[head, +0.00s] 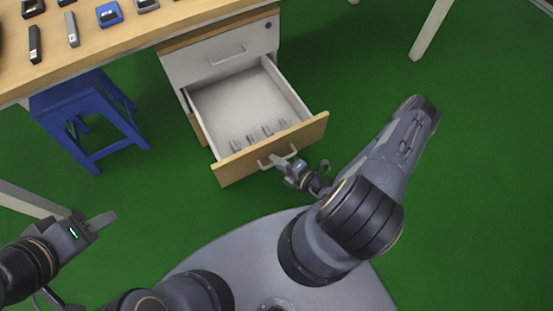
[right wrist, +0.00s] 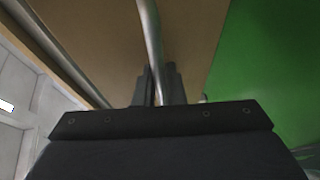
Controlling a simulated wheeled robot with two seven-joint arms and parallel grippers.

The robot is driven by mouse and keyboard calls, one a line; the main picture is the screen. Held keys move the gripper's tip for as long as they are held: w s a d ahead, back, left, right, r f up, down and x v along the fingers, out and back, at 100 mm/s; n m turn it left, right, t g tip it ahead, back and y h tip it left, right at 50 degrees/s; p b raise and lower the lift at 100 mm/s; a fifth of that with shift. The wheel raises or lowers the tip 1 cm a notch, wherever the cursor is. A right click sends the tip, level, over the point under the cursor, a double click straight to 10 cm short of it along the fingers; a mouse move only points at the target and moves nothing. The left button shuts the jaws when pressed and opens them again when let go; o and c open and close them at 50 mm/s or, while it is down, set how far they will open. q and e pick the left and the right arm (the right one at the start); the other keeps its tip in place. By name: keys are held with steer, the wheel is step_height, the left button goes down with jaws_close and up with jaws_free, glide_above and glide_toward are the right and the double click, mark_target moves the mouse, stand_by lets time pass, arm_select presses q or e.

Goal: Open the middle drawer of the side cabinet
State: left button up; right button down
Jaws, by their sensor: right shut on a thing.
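The side cabinet (head: 182,72) stands under the table, with its top drawer front shut. The drawer below it (head: 230,108) is pulled far out, and its inside shows, with several small grey items at the front end. Its wooden front (head: 235,168) carries a metal handle (head: 291,149). My right gripper (head: 279,160) is shut on this handle; in the right wrist view, the handle bar (right wrist: 149,30) runs between the fingers (right wrist: 157,86). My left gripper (head: 104,221) is at the lower left, away from the cabinet, and its finger gap is not clear.
A wooden table (head: 110,43) with several small devices is at the upper left. A blue stool (head: 88,105) stands under it, left of the cabinet. A white table leg (head: 430,30) is at the upper right. The green floor (head: 480,180) is clear on the right.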

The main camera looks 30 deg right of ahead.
steer(key=c, duration=1.8)
jaws_free()
steer(key=p+v, duration=0.1)
steer(key=v, duration=0.7)
steer(key=shift+w+r, duration=0.1)
steer(key=shift+w, duration=0.05)
